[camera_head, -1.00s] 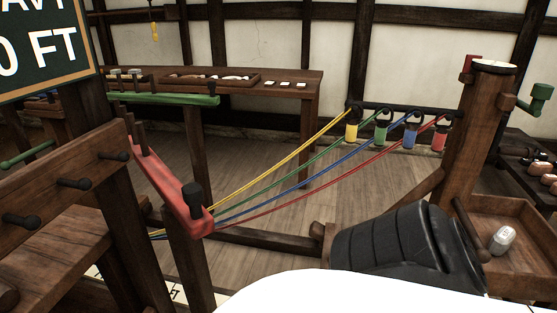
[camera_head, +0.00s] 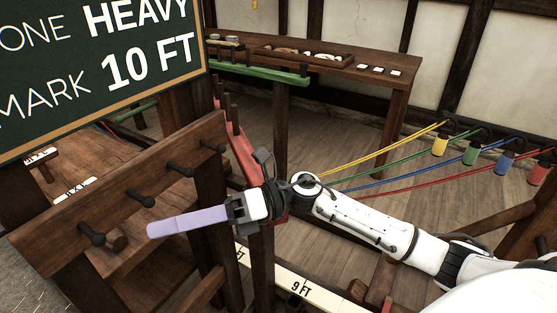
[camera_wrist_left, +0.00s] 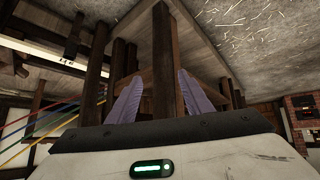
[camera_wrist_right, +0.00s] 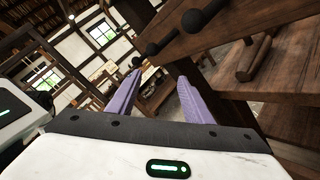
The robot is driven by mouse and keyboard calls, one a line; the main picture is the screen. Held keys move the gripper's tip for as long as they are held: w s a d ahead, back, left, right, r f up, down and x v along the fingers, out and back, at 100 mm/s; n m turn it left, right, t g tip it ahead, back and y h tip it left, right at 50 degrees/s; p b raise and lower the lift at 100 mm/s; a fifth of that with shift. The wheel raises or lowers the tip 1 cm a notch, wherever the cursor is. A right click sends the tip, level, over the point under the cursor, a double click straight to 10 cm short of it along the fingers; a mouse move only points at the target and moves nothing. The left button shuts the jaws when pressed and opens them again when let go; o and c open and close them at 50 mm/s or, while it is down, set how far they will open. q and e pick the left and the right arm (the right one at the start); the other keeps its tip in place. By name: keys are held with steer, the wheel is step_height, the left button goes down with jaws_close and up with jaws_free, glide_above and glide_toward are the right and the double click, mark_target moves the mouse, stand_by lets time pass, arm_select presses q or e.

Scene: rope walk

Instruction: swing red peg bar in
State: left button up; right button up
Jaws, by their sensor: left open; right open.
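The red peg bar (camera_head: 241,155) stands left of centre in the head view, with dark upright pegs on it. My right wrist and hand cover its near end. My right gripper (camera_head: 150,231) reaches left past the bar, its lavender fingers in front of a wooden rail with dark pegs (camera_head: 145,198). In the right wrist view its two fingers (camera_wrist_right: 160,77) are apart with nothing between them. My left gripper is outside the head view. In the left wrist view its fingers (camera_wrist_left: 160,77) are apart and empty, with wooden posts beyond.
A green peg bar (camera_head: 258,72) lies behind the red one. Yellow, green, blue and red ropes (camera_head: 400,181) run right to hooks with coloured weights. A chalkboard (camera_head: 95,75) fills the upper left. A wooden table (camera_head: 395,85) stands at the back. Floor shows between them.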

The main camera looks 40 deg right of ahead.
steer(key=d+r+n+g+h+p, duration=0.1)
steer(key=d+r+n+h+p, duration=0.2)
steer(key=d, duration=0.6)
steer(key=w+d+r+n+g+h, duration=0.1)
steer(key=d+r+n+h, duration=0.15)
steer(key=d+h, duration=0.5)
steer(key=d+r+n+g+h+p, duration=0.1)
steer(key=d+n+h+p, duration=0.2)
steer(key=d, duration=0.7)
steer(key=shift+n, duration=0.35)
steer(key=x, duration=0.9)
steer(key=shift+a+f, duration=0.25)
steer(key=shift+f, duration=0.05)
jaws_close()
